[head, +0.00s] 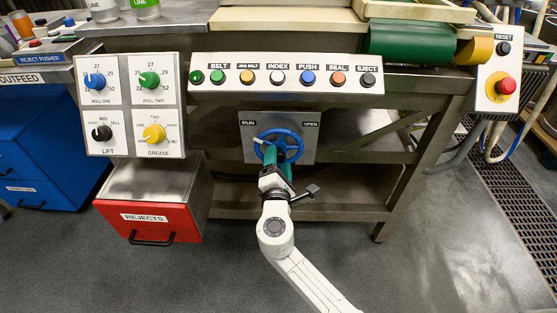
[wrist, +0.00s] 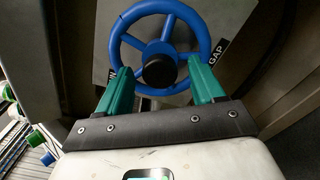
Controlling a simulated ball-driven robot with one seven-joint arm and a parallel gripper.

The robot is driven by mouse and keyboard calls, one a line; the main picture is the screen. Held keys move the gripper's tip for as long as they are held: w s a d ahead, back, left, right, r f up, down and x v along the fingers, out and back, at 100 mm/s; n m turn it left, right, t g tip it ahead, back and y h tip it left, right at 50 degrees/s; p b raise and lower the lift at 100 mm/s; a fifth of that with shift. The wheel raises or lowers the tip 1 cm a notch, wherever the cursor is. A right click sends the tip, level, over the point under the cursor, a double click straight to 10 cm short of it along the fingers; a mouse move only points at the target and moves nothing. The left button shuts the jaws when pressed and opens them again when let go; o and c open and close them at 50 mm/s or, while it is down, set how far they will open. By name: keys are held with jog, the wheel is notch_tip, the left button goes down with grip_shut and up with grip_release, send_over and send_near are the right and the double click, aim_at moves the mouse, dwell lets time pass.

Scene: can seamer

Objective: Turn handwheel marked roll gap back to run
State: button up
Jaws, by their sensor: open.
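The blue handwheel (head: 268,135) stands on a grey plate (head: 250,155) below the button panel, with RUN at the plate's upper left and OPEN at its upper right. My gripper (head: 281,163) is in front of the wheel's lower part and hides some of it. In the wrist view the handwheel (wrist: 118,43) shows its spokes and black hub (wrist: 160,70). The open green fingers of my gripper (wrist: 159,69) lie either side of the hub, over the lower rim. I cannot tell whether they touch the rim. A label reading GAP (wrist: 213,52) is partly visible behind the wheel.
A button panel (head: 290,89) runs above the wheel and a knob panel (head: 131,137) stands to its left. A red REJECTS drawer (head: 170,221) is lower left. A steel table leg (head: 420,165) stands to the right. A red stop button (head: 505,86) is far right.

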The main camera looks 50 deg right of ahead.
jog(key=p+v, duration=0.1)
jog(key=v, duration=0.8)
jog(key=shift+s+a, duration=0.25)
jog(key=shift+a, duration=0.1)
jog(key=s+d+f+m+g+y, duration=0.2)
jog(key=s+f+m+g, duration=0.2)
jog(key=s+m, duration=0.2)
jog(key=s+d+f+m+g+y, duration=0.3)
jog(key=s+m+g, duration=0.1)
jog(key=s+m, duration=0.15)
jog(key=s+a+f+m+g+y, duration=0.25)
jog(key=s+a+f+y, duration=0.25)
jog(key=s+a+y, duration=0.45)
notch_tip(320, 180, up, 23)
jog(key=w+a+p, duration=0.1)
jog(key=a+p, duration=0.1)
jog(key=p, duration=2.1)
